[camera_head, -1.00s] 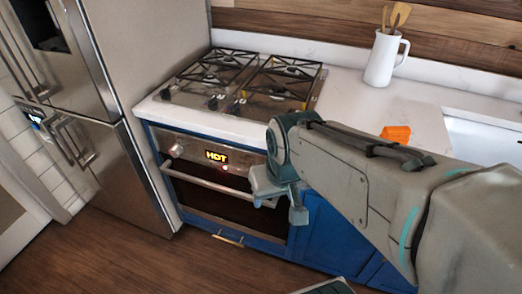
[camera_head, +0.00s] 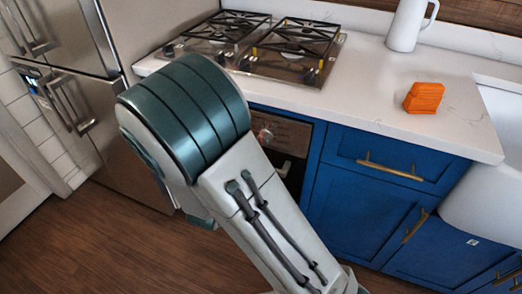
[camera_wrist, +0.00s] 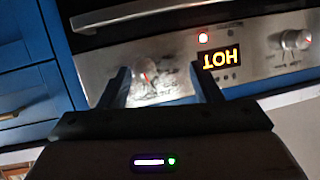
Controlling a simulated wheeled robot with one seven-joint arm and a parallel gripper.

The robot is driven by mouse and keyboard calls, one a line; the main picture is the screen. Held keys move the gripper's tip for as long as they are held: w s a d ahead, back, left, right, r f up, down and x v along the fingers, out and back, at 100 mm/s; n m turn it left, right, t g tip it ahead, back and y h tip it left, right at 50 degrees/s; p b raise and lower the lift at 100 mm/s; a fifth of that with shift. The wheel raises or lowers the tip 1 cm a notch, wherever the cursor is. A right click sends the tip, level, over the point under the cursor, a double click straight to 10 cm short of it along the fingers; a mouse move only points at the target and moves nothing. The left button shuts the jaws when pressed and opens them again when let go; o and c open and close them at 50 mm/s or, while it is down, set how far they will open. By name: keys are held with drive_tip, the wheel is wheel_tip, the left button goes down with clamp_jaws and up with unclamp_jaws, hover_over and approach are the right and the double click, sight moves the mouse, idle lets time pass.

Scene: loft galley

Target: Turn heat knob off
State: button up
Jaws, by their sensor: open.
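The oven's control panel (camera_wrist: 180,52) appears upside down in the wrist view. A round knob (camera_wrist: 146,72) on it sits between the spread fingers of my gripper (camera_wrist: 160,74), which is open and holds nothing. I cannot tell whether a finger touches the knob. A second knob (camera_wrist: 297,40) is at the right of that view. In the head view, one knob (camera_head: 265,134) shows just past my arm, which hides the display, the other knob and my gripper.
The oven handle (camera_wrist: 120,14) crosses the panel's upper edge in the wrist view. The gas cooktop (camera_head: 265,65) is above the oven. An orange block (camera_head: 423,97) and white pitcher (camera_head: 408,25) stand on the counter. Blue cabinets (camera_head: 375,200) are to the right, the fridge (camera_head: 150,40) left.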

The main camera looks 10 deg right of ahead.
sight(262, 142)
drive_tip(key=w+d+h, duration=0.1)
drive_tip(key=w+d, duration=0.2)
drive_tip(key=w+d+t+h+b, duration=0.1)
drive_tip(key=w+d, duration=0.1)
drive_tip(key=d, duration=0.1)
drive_tip(key=w+d+t+h+b, duration=0.1)
drive_tip(key=w+d+h, duration=0.1)
drive_tip(key=w+d, duration=0.1)
drive_tip(key=shift+w, duration=0.3)
idle(0.3)
drive_tip(key=c, duration=1)
